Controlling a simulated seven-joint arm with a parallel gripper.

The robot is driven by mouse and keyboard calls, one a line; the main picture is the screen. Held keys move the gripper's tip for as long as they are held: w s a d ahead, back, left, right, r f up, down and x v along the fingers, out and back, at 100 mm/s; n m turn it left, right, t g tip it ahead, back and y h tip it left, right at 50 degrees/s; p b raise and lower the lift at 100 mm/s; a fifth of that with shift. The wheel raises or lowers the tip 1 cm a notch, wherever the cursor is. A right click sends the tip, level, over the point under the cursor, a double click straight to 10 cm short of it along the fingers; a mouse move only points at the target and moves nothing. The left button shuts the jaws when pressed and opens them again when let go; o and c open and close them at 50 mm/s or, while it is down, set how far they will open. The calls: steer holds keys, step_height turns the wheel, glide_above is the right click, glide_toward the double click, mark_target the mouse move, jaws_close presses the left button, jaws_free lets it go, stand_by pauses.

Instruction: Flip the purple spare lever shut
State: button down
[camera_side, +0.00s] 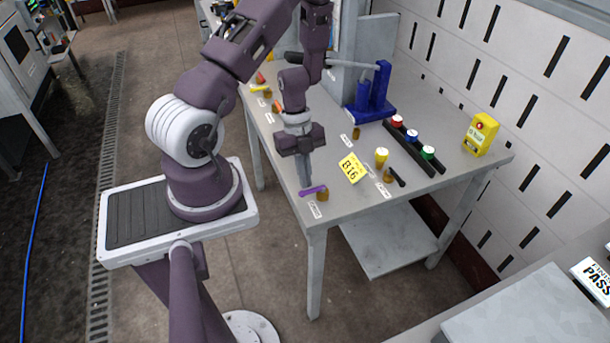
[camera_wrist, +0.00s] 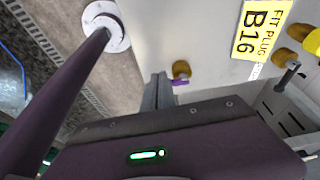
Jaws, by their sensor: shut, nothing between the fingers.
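The purple spare lever (camera_side: 312,190) sits on a small brass-coloured valve body (camera_side: 323,195) near the front-left corner of the table, with a white label beside it. In the wrist view the brass body (camera_wrist: 181,69) and a bit of the purple lever (camera_wrist: 180,82) show just right of my fingers. My gripper (camera_side: 306,184) points down, fingers together and empty, with its tips right at the lever. I cannot tell whether they touch it. In the wrist view the closed fingers (camera_wrist: 158,92) hide part of the lever.
A yellow B16 card (camera_side: 352,168), a yellow cylinder (camera_side: 381,157) and a black lever (camera_side: 395,178) lie to the right. A blue stand (camera_side: 375,95), a row of coloured buttons (camera_side: 412,136) and a yellow box (camera_side: 480,134) are farther back. More levers (camera_side: 262,89) line the left edge.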

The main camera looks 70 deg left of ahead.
mark_target(306, 192)
steer(key=shift+s+d+n, duration=0.1)
steer(key=shift+d+n, duration=0.05)
steer(key=shift+n, duration=0.35)
steer(key=shift+s+d+n+t, duration=0.2)
steer(key=shift+d+n+t, duration=0.25)
steer(key=shift+n, duration=0.45)
steer(key=shift+s+d, duration=0.1)
steer(key=shift+d, duration=0.8)
steer(key=shift+w+d, duration=0.25)
steer(key=shift+d, duration=0.65)
steer(key=shift+w+d, duration=0.25)
steer(key=shift+d, duration=0.15)
steer(key=shift+w+d+n, duration=0.25)
steer(key=shift+n, duration=0.45)
steer(key=shift+w+d, duration=0.1)
steer(key=shift+w, duration=0.05)
steer(key=shift+w+d, duration=0.1)
steer(key=shift+w, duration=0.05)
